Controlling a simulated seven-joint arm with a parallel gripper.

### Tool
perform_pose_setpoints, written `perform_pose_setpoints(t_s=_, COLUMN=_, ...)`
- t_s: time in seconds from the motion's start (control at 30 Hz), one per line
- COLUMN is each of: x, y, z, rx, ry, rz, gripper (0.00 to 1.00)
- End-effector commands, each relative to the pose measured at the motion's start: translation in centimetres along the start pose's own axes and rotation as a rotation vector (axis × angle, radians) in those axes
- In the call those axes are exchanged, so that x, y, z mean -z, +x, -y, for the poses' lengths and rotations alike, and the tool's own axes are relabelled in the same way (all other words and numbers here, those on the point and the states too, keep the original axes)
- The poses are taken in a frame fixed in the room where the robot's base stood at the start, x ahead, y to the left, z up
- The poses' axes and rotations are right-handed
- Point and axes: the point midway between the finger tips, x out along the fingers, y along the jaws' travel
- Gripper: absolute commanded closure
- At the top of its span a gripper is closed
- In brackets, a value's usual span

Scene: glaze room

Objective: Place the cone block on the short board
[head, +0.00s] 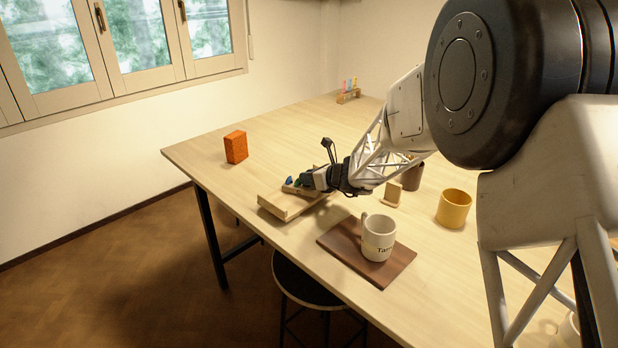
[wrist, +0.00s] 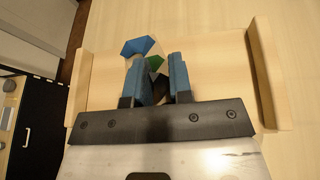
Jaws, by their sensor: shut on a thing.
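The cone block (head: 298,190), a small wooden block with blue, green and dark cones, is at my gripper (head: 308,182) in the head view. My gripper is shut on it; in the wrist view the fingers (wrist: 163,80) close around its dark part, with the blue cone (wrist: 137,46) and green cone (wrist: 155,63) showing beyond. It is over the short board (head: 284,207), pale wood with a raised strip at each end. In the wrist view the board (wrist: 215,75) lies beneath the fingers. I cannot tell whether the block touches the board. My gripper hides part of both.
A white mug (head: 379,240) stands on a dark brown board (head: 396,270) to the right. A yellow mug (head: 454,208), dark cup (head: 412,178) and small wooden piece (head: 394,193) stand behind. An orange block (head: 236,147) is left. A rack of coloured sticks (head: 349,94) is far back.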

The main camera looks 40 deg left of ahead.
Motion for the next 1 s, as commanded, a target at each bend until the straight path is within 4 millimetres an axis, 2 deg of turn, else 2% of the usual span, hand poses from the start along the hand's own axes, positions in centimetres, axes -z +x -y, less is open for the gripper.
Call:
perform_pose_setpoints(t_s=0.1, x=0.1, y=0.1, z=0.0, rx=0.000, ry=0.000, rz=0.000, gripper=1.00)
perform_pose_setpoints(t_s=0.13, x=0.1, y=0.1, z=0.0, rx=0.000, ry=0.000, rz=0.000, gripper=0.77)
perform_pose_setpoints(t_s=0.3, x=0.1, y=0.1, z=0.0, rx=0.000, ry=0.000, rz=0.000, gripper=0.54)
perform_pose_setpoints(t_s=0.7, x=0.0, y=-0.1, z=0.0, rx=0.000, ry=-0.001, rz=0.000, gripper=0.54)
perform_pose_setpoints(t_s=1.0, x=-0.1, y=-2.5, z=0.0, rx=0.000, ry=-0.001, rz=0.001, gripper=0.54)
